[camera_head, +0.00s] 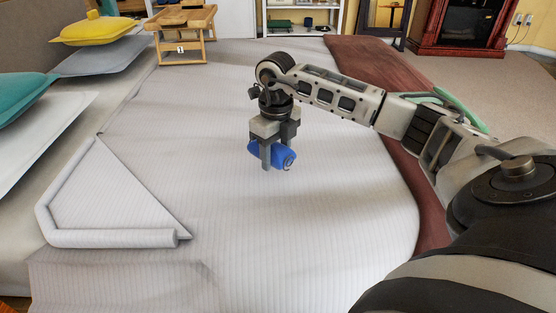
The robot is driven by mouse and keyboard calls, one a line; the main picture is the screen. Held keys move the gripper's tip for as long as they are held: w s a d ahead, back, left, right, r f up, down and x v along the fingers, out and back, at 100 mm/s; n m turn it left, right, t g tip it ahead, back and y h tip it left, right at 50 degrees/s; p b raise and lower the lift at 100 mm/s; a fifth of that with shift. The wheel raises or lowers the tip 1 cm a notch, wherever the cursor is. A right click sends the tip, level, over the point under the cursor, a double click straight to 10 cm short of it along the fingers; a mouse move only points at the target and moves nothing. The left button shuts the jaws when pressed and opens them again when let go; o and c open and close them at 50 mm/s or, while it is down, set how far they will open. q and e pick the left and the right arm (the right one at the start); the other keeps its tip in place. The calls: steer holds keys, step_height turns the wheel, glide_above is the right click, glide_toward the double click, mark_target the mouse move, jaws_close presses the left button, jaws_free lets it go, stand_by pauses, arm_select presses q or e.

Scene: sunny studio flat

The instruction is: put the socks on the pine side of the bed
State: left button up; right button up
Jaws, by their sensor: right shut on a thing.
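My right gripper (270,160) is shut on a rolled blue bundle, the socks (284,157). Its fingers point down and cover part of the bundle. The socks are over the middle of the bed (300,220), which has a pale striped cover. I cannot tell how far they are above the cover, or whether they touch it. A light wooden tray table (181,22), pine-coloured, stands on the far left part of the bed. My left gripper is not in view.
Yellow (96,29), grey (100,57) and teal (22,92) pillows lie along the left. A folded cover corner (110,200) is at the near left. A dark red-brown band (362,72) runs along the right edge. The middle of the bed is clear.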

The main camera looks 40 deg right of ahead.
mark_target(278, 175)
steer(key=shift+w+d+f, duration=0.15)
steer(key=shift+d+f, duration=0.15)
steer(key=shift+f, duration=0.15)
steer(key=f, duration=0.1)
steer(key=f+b, duration=0.1)
steer(key=f, duration=0.1)
steer(key=shift+w+d+f+b, duration=0.15)
steer(key=shift+d+f+b, duration=0.1)
steer(key=shift+f+b, duration=0.15)
steer(key=shift+r, duration=0.1)
steer(key=shift+f, duration=0.2)
steer(key=o, duration=1)
steer(key=shift+c, duration=0.2)
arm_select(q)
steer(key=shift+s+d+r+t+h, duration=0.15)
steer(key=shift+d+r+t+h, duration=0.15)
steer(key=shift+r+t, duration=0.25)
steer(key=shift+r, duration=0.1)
arm_select(e)
steer(key=shift+r, duration=0.15)
